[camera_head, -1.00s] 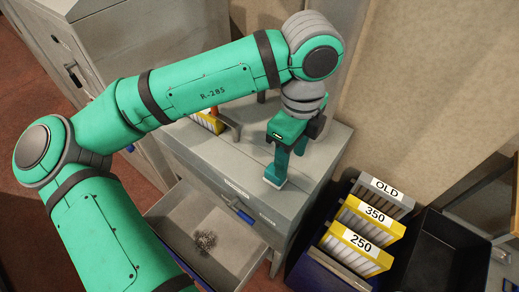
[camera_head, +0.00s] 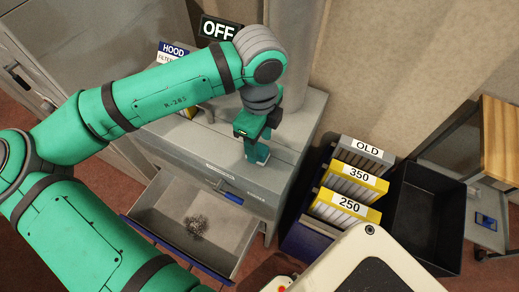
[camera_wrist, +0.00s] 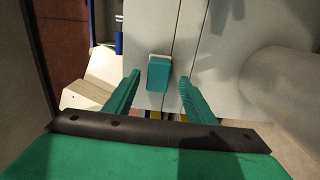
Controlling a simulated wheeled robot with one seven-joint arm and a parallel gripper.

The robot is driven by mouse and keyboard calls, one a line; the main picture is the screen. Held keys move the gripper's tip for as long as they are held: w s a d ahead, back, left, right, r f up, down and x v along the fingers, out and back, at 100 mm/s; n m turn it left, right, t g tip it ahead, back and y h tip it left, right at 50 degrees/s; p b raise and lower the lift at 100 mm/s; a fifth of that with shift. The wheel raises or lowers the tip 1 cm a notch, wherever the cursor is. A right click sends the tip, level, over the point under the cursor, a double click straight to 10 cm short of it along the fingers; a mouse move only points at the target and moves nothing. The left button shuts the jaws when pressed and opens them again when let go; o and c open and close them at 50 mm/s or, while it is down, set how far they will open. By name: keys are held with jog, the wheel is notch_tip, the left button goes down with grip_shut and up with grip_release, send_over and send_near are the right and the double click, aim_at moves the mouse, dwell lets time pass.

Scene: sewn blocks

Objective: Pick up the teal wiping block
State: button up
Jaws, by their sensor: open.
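The teal wiping block (camera_wrist: 159,75) has a pale strip along one edge and sits on top of the grey cabinet in the wrist view. My gripper (camera_wrist: 159,86) is open, with one teal finger to the left of the block and one to the right. There is a visible gap on each side, and neither finger appears to touch it. In the head view my gripper (camera_head: 256,141) points down over the cabinet top (camera_head: 296,125). There its fingers and the similarly coloured block overlap, so I cannot tell their height difference.
An open drawer (camera_head: 151,209) below holds a grey fuzzy clump (camera_head: 196,225). Filter boxes marked OLD (camera_head: 367,148), 350 (camera_head: 358,174) and 250 (camera_head: 349,203) stand to the right, beside an empty black bin (camera_head: 425,220). A grey pipe (camera_head: 296,45) rises behind my gripper.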

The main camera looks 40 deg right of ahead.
jog(key=shift+a+f, duration=0.25)
jog(key=shift+f, duration=1)
jog(key=shift+w, duration=0.1)
jog(key=c, duration=1.2)
jog(key=shift+o, duration=0.2)
jog(key=shift+r, duration=0.1)
